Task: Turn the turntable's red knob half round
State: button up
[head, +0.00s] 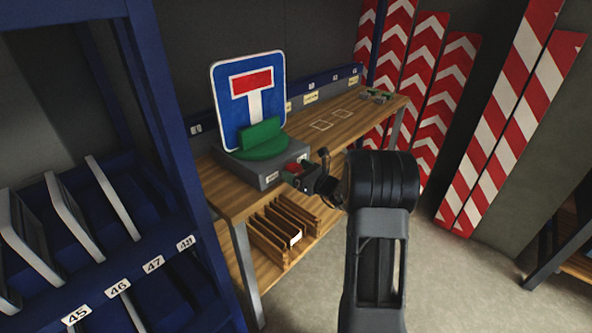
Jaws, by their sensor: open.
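The turntable is a grey box (262,174) with a round green plate (262,150) on top, at the near left end of the wooden bench. A blue dead-end sign (249,100) with a white stem and red bar stands upright at the plate, behind a green upright block (260,133). The red knob (293,168) is on the right part of the box, partly hidden by my gripper. My gripper (298,174) is open at the knob. I cannot tell whether its fingers touch the knob.
A wooden bench (355,124) runs to the back right, its middle clear. Small green items (377,95) lie at its far end. A lower shelf holds wooden slats (283,228). A blue rack (130,265) stands at left. Red-and-white striped boards (447,95) lean behind.

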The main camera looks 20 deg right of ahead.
jog(key=shift+w+a, duration=0.25)
jog(key=shift+w, duration=0.25)
jog(key=shift+c, duration=0.2)
